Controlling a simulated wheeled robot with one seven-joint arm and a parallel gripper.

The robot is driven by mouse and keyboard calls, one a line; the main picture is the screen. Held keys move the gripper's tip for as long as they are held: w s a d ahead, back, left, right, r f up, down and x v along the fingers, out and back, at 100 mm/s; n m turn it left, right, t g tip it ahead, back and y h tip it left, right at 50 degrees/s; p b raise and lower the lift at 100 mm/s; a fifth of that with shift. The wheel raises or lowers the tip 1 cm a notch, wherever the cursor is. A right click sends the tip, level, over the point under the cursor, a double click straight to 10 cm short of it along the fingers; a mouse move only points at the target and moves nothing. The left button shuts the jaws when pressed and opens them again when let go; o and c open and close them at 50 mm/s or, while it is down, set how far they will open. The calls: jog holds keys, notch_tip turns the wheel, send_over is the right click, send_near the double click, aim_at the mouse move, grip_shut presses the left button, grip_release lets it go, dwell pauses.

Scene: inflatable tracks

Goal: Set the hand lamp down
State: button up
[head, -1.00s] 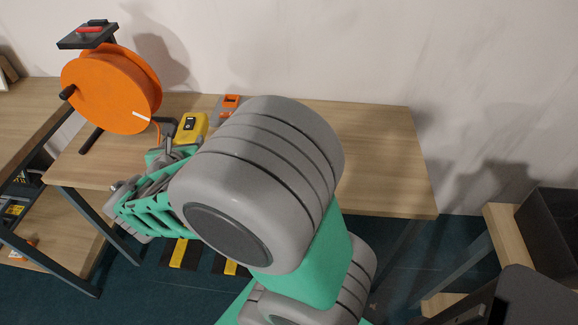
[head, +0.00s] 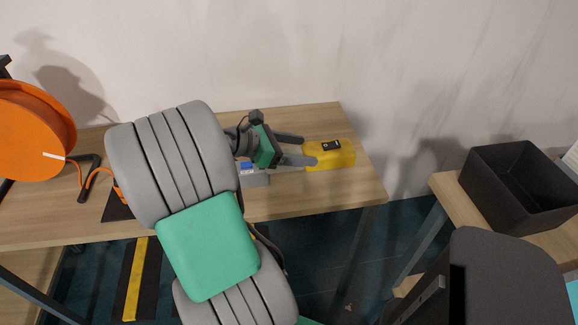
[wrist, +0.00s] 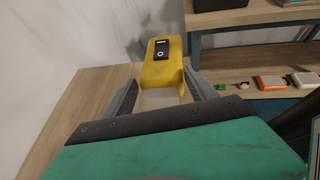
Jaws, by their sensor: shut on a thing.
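The hand lamp (head: 338,154) is a yellow block with a small black panel on its upper face. In the head view it is over the right end of the wooden table (head: 353,196). My gripper (head: 308,150) is shut on its left end, with the fingers pointing right. In the wrist view the lamp (wrist: 161,72) stands out between my two grey fingers (wrist: 160,92). Whether its underside touches the tabletop cannot be told.
An orange cable reel (head: 36,128) stands at the left of the table. A grey item with a blue part (head: 254,176) lies below my gripper. A black open bin (head: 520,190) stands on a separate wooden surface at the right. The table's right corner is bare.

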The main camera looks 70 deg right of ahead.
jog(key=d+f, duration=0.3)
jog(key=s+d+f+b, duration=0.1)
jog(key=d+f, duration=0.1)
jog(key=d, duration=0.2)
jog(key=s+d+f+b, duration=0.1)
jog(key=d+f, duration=0.2)
jog(key=shift+d+f, duration=0.3)
notch_tip(320, 180, down, 3)
jog(key=shift+w+d+f+b, duration=0.1)
jog(key=shift+b, duration=0.2)
jog(key=o, duration=1.8)
